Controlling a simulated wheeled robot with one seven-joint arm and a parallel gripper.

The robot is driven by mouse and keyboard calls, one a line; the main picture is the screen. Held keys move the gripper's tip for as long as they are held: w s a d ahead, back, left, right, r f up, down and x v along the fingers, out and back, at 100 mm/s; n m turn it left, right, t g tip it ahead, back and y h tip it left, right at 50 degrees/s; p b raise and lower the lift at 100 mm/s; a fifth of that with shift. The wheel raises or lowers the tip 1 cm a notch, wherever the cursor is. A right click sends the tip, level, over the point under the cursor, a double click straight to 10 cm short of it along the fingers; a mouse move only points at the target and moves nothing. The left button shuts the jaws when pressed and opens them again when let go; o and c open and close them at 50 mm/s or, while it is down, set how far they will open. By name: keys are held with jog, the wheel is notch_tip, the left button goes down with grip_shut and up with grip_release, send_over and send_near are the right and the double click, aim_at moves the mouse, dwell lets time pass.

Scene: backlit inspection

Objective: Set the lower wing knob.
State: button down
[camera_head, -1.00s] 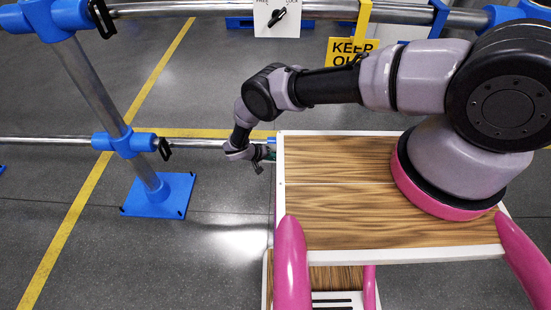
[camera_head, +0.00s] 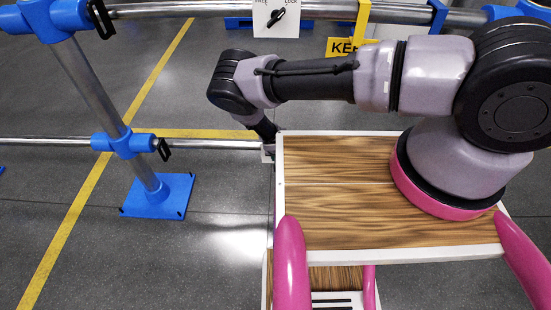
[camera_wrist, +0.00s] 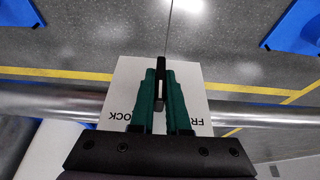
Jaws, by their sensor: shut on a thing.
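The lower wing knob (camera_wrist: 160,72) is a black wing on a white plate (camera_wrist: 122,82) in the wrist view. The plate is marked LOCK on the picture's left and FR… on its right, both upside down; the rest of that word is hidden. My gripper (camera_wrist: 160,88) has dark green fingers, shut on the knob's wing, which stands upright in the picture between them. In the head view only a sliver of the lower plate (camera_head: 267,152) shows beside the wooden top. My fingers and the knob are hidden there.
An upper wing knob (camera_head: 277,17) sits tilted on a FREE/LOCK plate on the top rail. The lower rail (camera_head: 210,144) runs to a blue clamp (camera_head: 124,143) on a post. A yellow KEEP sign (camera_head: 345,47) stands behind my arm.

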jog(key=shift+d+f+m+t+y, duration=0.15)
jog(key=shift+m+y, duration=0.3)
jog(key=shift+y, duration=1.55)
jog(key=shift+d+r+m+t+y, duration=0.15)
jog(key=shift+m+y, duration=0.3)
jog(key=shift+y, duration=1.55)
jog(key=shift+s+a+f+y, duration=0.1)
jog(key=shift+s+a+y, duration=0.1)
jog(key=shift+y, duration=0.1)
jog(key=c, duration=0.9)
grip_release()
jog(key=shift+w, duration=0.1)
jog(key=v, duration=1)
jog(key=shift+s+d, duration=0.2)
jog(key=shift+d, duration=0.1)
